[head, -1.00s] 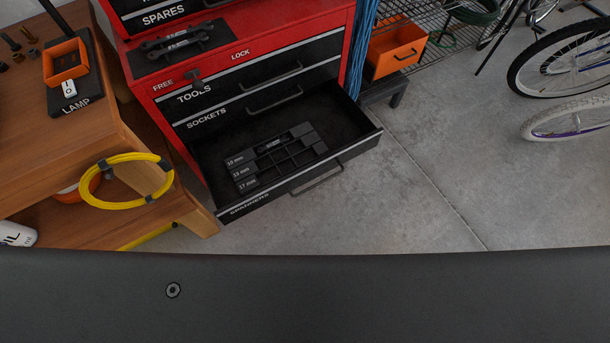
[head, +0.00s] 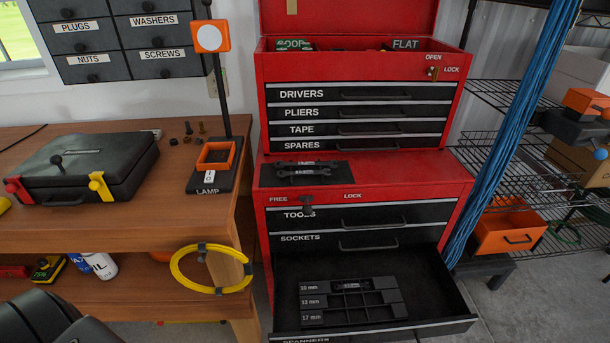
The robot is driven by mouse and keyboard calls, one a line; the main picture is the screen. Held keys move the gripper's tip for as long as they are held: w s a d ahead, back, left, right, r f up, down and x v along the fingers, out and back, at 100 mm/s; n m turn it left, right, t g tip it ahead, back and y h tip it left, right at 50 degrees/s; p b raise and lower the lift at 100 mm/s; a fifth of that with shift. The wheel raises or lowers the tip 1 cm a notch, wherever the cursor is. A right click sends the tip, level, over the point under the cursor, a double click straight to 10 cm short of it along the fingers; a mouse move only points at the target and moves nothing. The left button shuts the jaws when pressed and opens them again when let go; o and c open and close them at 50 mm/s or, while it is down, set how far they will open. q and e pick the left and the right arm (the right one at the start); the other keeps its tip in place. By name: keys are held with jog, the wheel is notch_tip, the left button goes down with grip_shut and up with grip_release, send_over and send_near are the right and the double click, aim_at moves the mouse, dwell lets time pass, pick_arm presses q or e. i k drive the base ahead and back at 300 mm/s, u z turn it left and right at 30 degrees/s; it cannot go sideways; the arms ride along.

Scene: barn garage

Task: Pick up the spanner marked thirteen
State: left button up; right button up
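Dark spanners (head: 300,165) lie on a black mat (head: 340,180) on top of the red lower cabinet. They look like two, and their size marks are too small to read. The open spanner drawer (head: 437,295) holds a dark rack (head: 352,314) with rows labelled 10 mm, 13 mm and 17 mm. A small spanner (head: 350,285) lies in the 10 mm row. The 13 mm and 17 mm rows look empty. Neither of my grippers shows in the head view.
A wooden workbench (head: 110,222) stands left, with a black case (head: 85,165), a lamp stand (head: 215,176) and a yellow hose ring (head: 178,270). The red tool chest (head: 265,105) rises behind the mat. Blue cables (head: 515,130) and wire shelves stand right.

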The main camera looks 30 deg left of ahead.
aim_at(323, 173)
jog(key=z, duration=2.15)
jog(key=i, duration=2.05)
jog(key=u, duration=3.8)
